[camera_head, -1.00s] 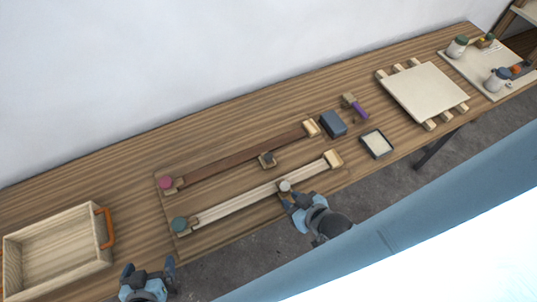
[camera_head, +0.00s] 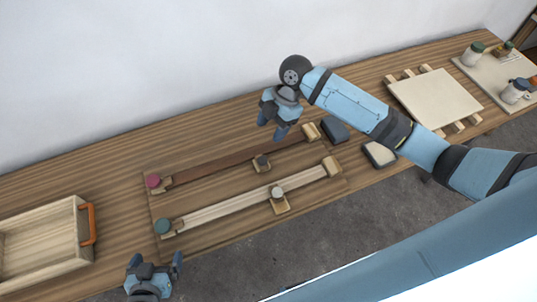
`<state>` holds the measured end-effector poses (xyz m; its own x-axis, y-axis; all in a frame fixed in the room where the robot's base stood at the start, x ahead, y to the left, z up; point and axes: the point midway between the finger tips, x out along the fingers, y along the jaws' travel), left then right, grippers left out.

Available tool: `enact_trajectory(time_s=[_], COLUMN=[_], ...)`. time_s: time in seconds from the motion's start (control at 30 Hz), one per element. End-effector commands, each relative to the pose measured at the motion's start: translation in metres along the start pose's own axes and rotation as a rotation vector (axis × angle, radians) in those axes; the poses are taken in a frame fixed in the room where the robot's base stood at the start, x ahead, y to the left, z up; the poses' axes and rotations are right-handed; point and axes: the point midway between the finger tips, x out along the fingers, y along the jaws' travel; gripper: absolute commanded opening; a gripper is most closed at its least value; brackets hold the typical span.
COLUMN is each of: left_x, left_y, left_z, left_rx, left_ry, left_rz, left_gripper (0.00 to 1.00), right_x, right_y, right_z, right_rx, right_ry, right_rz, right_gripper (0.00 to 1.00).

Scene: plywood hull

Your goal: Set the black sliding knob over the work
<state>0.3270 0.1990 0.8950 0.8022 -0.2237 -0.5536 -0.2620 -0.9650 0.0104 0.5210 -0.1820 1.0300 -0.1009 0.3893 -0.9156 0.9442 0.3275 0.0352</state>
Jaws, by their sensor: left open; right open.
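The black sliding knob (camera_head: 262,160) sits on a small wooden slider on the dark brown rail (camera_head: 215,170), right of the rail's middle. A pale grey knob (camera_head: 277,191) sits on a similar slider on the light rail (camera_head: 225,207) in front. I cannot tell which thing is the work. My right gripper (camera_head: 272,129) is open and empty, above the board behind the black knob, apart from it. My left gripper (camera_head: 155,260) is open and empty near the table's front edge.
Red (camera_head: 153,181) and green (camera_head: 162,226) knobs mark the rails' left ends. A wooden tray (camera_head: 45,245) with an orange handle stands left. A pale board (camera_head: 437,98) lies beyond.

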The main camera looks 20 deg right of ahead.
Motion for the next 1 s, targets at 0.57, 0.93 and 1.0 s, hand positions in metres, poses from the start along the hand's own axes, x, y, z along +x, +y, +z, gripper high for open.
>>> enact_trajectory(time_s=[0.57, 0.93, 1.0], left_x=[-0.004, -0.010, -0.011], left_y=[0.000, -0.002, -0.002], left_z=[-0.009, -0.017, -0.017], left_rx=[0.002, 0.003, 0.002], left_ry=[0.006, 0.007, 0.006], left_rz=[0.000, -0.006, -0.007], left_gripper=[1.00, 1.00, 1.00], right_x=[0.021, 0.091, 0.099], right_y=[-0.001, -0.006, -0.007], right_z=[0.009, 0.011, 0.011], right_rx=[-0.123, -0.122, -0.121], right_ry=[-0.012, -0.013, -0.015], right_rz=[-0.097, -0.093, -0.093], right_gripper=[0.57, 0.57, 0.57])
